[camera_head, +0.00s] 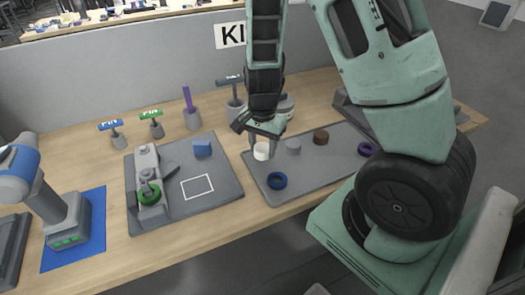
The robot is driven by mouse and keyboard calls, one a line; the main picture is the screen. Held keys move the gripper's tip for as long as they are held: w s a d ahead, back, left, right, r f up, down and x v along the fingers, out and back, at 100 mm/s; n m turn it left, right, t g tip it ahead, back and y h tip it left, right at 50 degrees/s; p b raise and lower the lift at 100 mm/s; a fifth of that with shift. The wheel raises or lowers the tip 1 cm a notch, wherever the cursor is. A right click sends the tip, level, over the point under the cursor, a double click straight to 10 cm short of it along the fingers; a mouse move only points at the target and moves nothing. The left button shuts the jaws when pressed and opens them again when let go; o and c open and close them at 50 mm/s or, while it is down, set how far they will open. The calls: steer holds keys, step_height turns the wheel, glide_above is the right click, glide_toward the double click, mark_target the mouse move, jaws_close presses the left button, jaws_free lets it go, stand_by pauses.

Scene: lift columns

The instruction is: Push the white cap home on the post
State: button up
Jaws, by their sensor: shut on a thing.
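My gripper (260,137) points down over the left part of the right grey tray and is shut on the white cap (261,152). The cap shows just below the fingers. I cannot tell whether it touches the tray. On the left grey tray stands a grey fixture (146,165) with a short upright post. A green ring (149,194) sits low around that post. The post's tip is small, and its details are hard to make out.
A blue block (202,148) lies on the left tray (224,187). Holders with upright tools stand behind.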

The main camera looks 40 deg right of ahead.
mark_target(262, 147)
step_height(262, 147, up, 8)
steer(key=shift+r+p, duration=0.25)
steer(key=shift+p, duration=0.7)
steer(key=shift+r+p, duration=0.6)
steer(key=shift+p, duration=0.05)
